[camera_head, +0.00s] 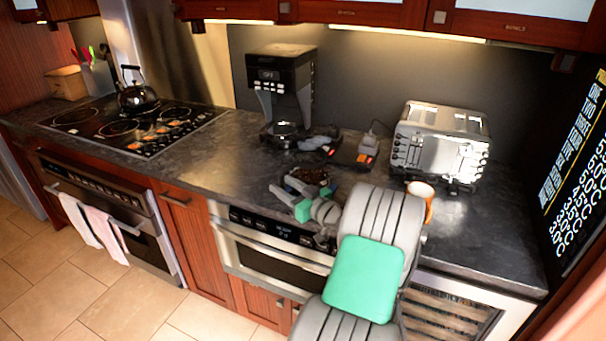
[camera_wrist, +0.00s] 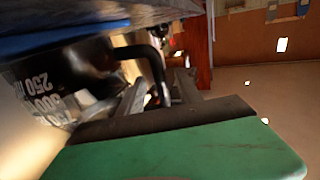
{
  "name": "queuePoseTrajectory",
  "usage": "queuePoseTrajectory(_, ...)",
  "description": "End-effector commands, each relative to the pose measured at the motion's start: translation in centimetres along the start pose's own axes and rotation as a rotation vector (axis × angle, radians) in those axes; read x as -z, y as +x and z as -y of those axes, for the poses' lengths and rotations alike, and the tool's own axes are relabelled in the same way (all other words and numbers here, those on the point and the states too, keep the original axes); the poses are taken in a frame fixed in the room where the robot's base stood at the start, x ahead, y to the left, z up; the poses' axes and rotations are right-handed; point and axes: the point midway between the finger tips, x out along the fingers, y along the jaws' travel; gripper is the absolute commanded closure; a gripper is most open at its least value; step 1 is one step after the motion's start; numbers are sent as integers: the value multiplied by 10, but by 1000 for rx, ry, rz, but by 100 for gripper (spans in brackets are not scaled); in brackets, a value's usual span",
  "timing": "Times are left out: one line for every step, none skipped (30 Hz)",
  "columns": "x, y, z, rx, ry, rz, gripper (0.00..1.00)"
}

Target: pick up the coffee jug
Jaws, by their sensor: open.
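The coffee jug (camera_head: 313,175) looks dark and sits on the counter near its front edge, partly hidden by my gripper (camera_head: 294,188). In the wrist view the jug (camera_wrist: 65,75) lies sideways in the picture at the left, with white volume markings on its side. Its black handle (camera_wrist: 155,66) reaches down toward my gripper (camera_wrist: 160,90). The fingers are open, and the handle appears to lie between them. I cannot tell whether either finger touches it. The lower part of the handle is hard to make out.
A coffee machine (camera_head: 282,75) stands behind, against the wall. A toaster (camera_head: 440,145) and an orange-and-white cup (camera_head: 421,192) are to the right. Dark items with orange parts (camera_head: 355,150) lie between. The counter (camera_head: 215,150) is clear left of the jug, toward the stove (camera_head: 130,125).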

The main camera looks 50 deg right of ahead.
Motion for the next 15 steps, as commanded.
queuePoseTrajectory(6, 10, 3, 7, 1, 0, 59)
queuePoseTrajectory(6, 16, 3, 7, 2, 1, 59)
queuePoseTrajectory(6, 24, 3, 6, 2, 1, 59)
queuePoseTrajectory(5, 29, 2, 6, 2, 1, 59)
queuePoseTrajectory(5, 33, 2, 5, 1, 1, 59)
queuePoseTrajectory(4, 37, 2, 3, 1, 2, 59)
queuePoseTrajectory(3, 39, 1, 2, 1, 1, 59)
queuePoseTrajectory(3, 40, 1, 1, 1, 1, 59)
queuePoseTrajectory(2, 40, 0, 0, 1, 1, 59)
queuePoseTrajectory(2, 40, 0, -1, 1, 1, 59)
queuePoseTrajectory(2, 40, 0, -1, 1, 1, 59)
queuePoseTrajectory(2, 39, 0, -1, 1, 1, 59)
queuePoseTrajectory(2, 39, 0, -1, 1, 1, 59)
queuePoseTrajectory(2, 39, 0, -1, 1, 1, 59)
queuePoseTrajectory(2, 39, 0, -2, 1, 1, 63)
